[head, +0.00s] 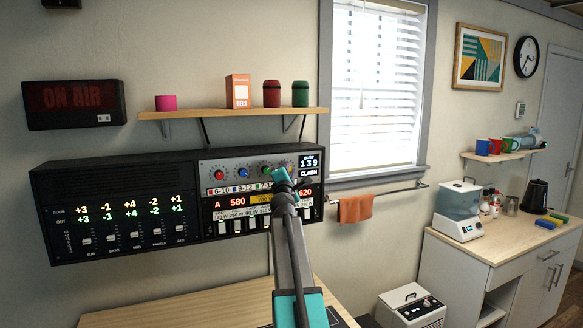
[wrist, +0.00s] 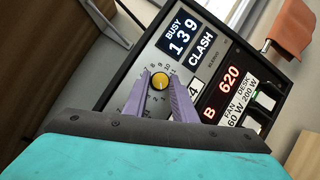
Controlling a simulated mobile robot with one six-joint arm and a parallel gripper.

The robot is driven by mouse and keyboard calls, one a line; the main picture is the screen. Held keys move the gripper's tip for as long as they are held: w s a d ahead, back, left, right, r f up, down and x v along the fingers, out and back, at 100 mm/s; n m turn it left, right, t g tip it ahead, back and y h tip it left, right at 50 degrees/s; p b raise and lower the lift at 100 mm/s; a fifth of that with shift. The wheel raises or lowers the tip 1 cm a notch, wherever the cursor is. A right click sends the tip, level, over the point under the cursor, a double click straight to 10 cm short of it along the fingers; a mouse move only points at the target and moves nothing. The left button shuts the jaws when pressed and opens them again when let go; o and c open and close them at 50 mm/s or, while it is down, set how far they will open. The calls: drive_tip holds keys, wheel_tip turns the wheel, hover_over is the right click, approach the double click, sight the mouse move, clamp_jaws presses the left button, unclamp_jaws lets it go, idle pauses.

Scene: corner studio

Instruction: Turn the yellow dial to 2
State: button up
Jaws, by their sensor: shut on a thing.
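The yellow dial (wrist: 159,82) sits on the grey control panel, ringed by small printed numbers, 7 to 10 among them. Its pointer is too small to read. In the wrist view my gripper (wrist: 160,77) has its two purple fingers on either side of the dial, shut on it. In the head view my gripper (head: 283,178) is at the right part of the rack's panel (head: 211,168) and hides the dial. Red, blue and green knobs stand to its left. A display (head: 309,162) beside the dial reads BUSY 139 and CLASH; it also shows in the wrist view (wrist: 188,43).
The black rack (head: 120,172) with sliders hangs on the wall below a wooden shelf (head: 230,113). Below the dial, readouts show A 580 and B 620 (wrist: 229,80) above a row of switches. An orange towel (head: 355,208) hangs to the right. A wooden desk (head: 190,309) is below.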

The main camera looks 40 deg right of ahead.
drive_tip(key=shift+r+m+g+y+p, duration=0.25)
drive_tip(key=shift+m+g+p, duration=0.35)
drive_tip(key=shift+m+p, duration=1.3)
drive_tip(key=shift+f+n+p, duration=0.25)
drive_tip(key=shift+n+p, duration=0.05)
drive_tip(key=shift+p, duration=0.55)
drive_tip(key=o, duration=1)
drive_tip(key=shift+o, duration=0.2)
drive_tip(key=shift+r, duration=0.1)
drive_tip(key=shift+a, duration=0.1)
drive_tip(key=b+v, duration=0.4)
drive_tip(key=v, duration=0.9)
drive_tip(key=shift+s+a+r, duration=0.2)
drive_tip(key=shift+s+a, duration=0.05)
drive_tip(key=shift+s, duration=0.1)
